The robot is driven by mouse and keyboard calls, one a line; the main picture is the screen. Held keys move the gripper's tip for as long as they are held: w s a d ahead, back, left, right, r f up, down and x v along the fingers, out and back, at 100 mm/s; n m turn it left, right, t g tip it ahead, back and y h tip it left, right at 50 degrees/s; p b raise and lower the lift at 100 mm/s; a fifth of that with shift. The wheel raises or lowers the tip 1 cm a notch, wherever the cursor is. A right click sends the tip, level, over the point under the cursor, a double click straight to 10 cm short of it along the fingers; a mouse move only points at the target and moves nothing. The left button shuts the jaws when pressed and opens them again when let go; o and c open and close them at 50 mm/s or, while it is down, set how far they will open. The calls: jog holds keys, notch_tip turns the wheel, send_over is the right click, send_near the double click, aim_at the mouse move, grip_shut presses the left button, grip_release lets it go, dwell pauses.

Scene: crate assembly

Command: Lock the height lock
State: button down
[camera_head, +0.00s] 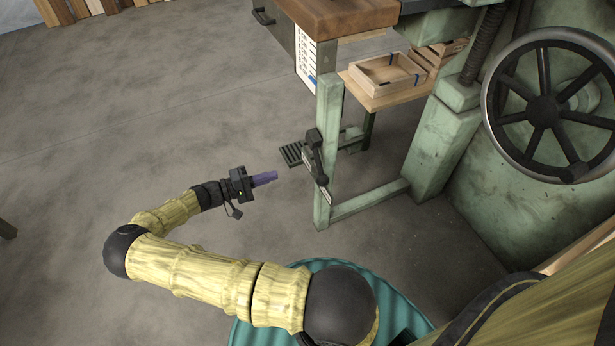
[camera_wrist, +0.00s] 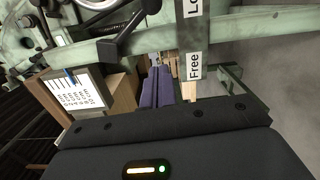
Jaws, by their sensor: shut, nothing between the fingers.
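The height lock is a black lever (camera_head: 316,160) on the green upright post of the machine's frame. It also shows in the wrist view as a dark lever (camera_wrist: 128,32) at the upper left. A white label reading "Free" (camera_wrist: 193,66) is on the green post, and a second label starting "Lo" (camera_wrist: 193,8) is cut off by the picture's top edge. My gripper (camera_head: 275,176) has purple fingers, which are shut and empty. It is left of the post, apart from the lever. The fingers (camera_wrist: 157,72) also show in the wrist view.
A black slatted pedal (camera_head: 291,154) sits just left of the lever. A large handwheel (camera_head: 545,108) is on the right. A wooden tray (camera_head: 386,88) stands on a shelf behind the post. A green lower bar (camera_head: 370,199) runs right from the post.

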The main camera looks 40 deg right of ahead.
aim_at(318, 160)
jog(key=s+d+b, duration=0.5)
jog(key=s+d, duration=0.2)
jog(key=d, duration=0.2)
jog(key=shift+d+r, duration=0.15)
jog(key=shift+r, duration=0.1)
dwell(0.4)
jog(key=p, duration=0.2)
jog(key=s+n+p, duration=0.1)
jog(key=p, duration=0.1)
jog(key=shift+s+r+n+p, duration=0.25)
jog(key=shift+n+p, duration=0.05)
jog(key=shift+p, duration=0.1)
jog(key=shift+w+f, duration=0.1)
